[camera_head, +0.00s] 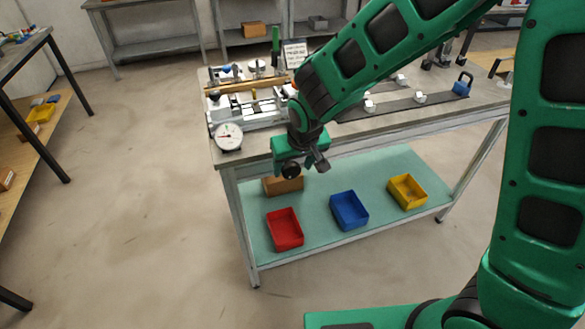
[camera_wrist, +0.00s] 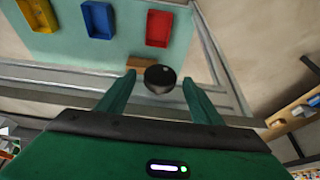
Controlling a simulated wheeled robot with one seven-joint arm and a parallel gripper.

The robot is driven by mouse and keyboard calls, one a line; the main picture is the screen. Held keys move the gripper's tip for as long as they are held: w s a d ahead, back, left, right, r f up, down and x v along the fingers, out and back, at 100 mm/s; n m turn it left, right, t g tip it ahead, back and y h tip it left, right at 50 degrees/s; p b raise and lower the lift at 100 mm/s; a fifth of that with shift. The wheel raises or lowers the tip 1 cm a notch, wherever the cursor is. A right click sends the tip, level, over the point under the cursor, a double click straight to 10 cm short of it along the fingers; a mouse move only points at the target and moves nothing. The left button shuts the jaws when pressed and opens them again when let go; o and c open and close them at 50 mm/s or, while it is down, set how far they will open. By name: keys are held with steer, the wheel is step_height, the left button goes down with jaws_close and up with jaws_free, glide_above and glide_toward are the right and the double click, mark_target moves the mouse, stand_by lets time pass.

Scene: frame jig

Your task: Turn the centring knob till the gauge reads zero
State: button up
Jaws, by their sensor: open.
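The round white dial gauge (camera_head: 228,136) stands at the near left corner of the workbench; its dial is too small to read. A dark round knob (camera_wrist: 161,77) shows between the two fingertips of my gripper (camera_wrist: 159,79) in the wrist view. The fingers are open, with a visible space on each side of the knob, so I see no grip on it. In the head view my gripper (camera_head: 306,160) is at the bench's front edge, right of the gauge, and a dark round part (camera_head: 291,170) shows beside it.
The frame jig (camera_head: 245,100) with its rails lies on the bench top behind the gauge. A red bin (camera_head: 285,230), a blue bin (camera_head: 349,211) and a yellow bin (camera_head: 408,191) stand on the lower shelf. A blue padlock-like object (camera_head: 462,87) lies at the bench's right. The floor in front is clear.

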steer(key=shift+x, duration=1.1)
steer(key=shift+c, duration=0.7)
steer(key=c, duration=0.9)
steer(key=shift+o, duration=0.2)
steer(key=shift+d, duration=0.1)
